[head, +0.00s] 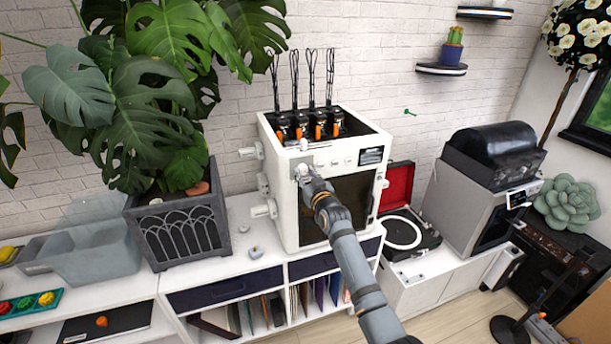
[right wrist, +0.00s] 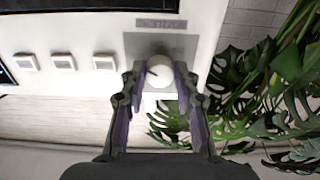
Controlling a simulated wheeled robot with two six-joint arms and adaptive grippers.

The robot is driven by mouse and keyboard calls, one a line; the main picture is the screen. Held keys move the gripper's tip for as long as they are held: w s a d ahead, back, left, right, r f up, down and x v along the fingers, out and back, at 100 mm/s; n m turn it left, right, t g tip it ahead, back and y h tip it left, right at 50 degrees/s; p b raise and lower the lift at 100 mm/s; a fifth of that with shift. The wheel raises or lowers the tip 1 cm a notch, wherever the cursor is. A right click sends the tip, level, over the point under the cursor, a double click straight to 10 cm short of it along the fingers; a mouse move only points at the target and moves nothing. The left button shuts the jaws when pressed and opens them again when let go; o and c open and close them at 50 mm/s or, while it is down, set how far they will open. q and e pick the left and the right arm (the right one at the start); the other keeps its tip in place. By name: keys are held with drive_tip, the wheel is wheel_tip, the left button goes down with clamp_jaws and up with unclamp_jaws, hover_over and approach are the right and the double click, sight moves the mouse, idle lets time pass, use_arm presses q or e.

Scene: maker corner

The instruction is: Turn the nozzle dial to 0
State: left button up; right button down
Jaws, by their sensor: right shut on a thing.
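The white 3D printer (head: 289,133) stands on the white shelf unit. The nozzle dial (right wrist: 160,73) is a round white knob on a grey plate on the printer's front panel. A small dark mark shows on its face; I cannot read which number it points to. My right gripper (right wrist: 155,85) is shut on the dial, one finger on each side. In the head view the right gripper (head: 303,174) is at the upper left of the printer's front and hides most of the dial. A small label (right wrist: 161,23) beside the dial is unreadable. My left gripper is not in view.
Three square buttons (right wrist: 62,62) sit beside the dial. The potted monstera (head: 178,228) stands left of the printer. A record player (head: 408,234) and a second machine (head: 476,190) stand to the right. Small grey pieces (head: 256,252) lie on the shelf top.

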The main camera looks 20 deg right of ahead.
drive_tip(key=n+b, duration=0.1)
drive_tip(key=n, duration=0.1)
drive_tip(key=n+b, duration=0.1)
drive_tip(key=b, duration=0.1)
drive_tip(key=shift+f+n, duration=0.2)
drive_tip(key=shift+n, duration=0.2)
drive_tip(key=n+b, duration=0.2)
drive_tip(key=shift+d+n, duration=0.1)
drive_tip(key=shift+n, duration=0.3)
drive_tip(key=n+b, duration=0.1)
drive_tip(key=n, duration=0.2)
drive_tip(key=shift+r+n+b, duration=0.1)
drive_tip(key=shift+n+b, duration=0.2)
drive_tip(key=n+b, duration=0.1)
drive_tip(key=n, duration=0.2)
drive_tip(key=shift+n, duration=0.3)
drive_tip(key=n+b, duration=0.1)
drive_tip(key=n, duration=0.2)
drive_tip(key=shift+n, duration=0.3)
drive_tip(key=n+b, duration=0.1)
drive_tip(key=n, duration=0.5)
drive_tip(key=shift+r+b, duration=0.15)
drive_tip(key=shift+b, duration=0.25)
drive_tip(key=shift+n, duration=0.3)
drive_tip(key=c, duration=1)
unclamp_jaws()
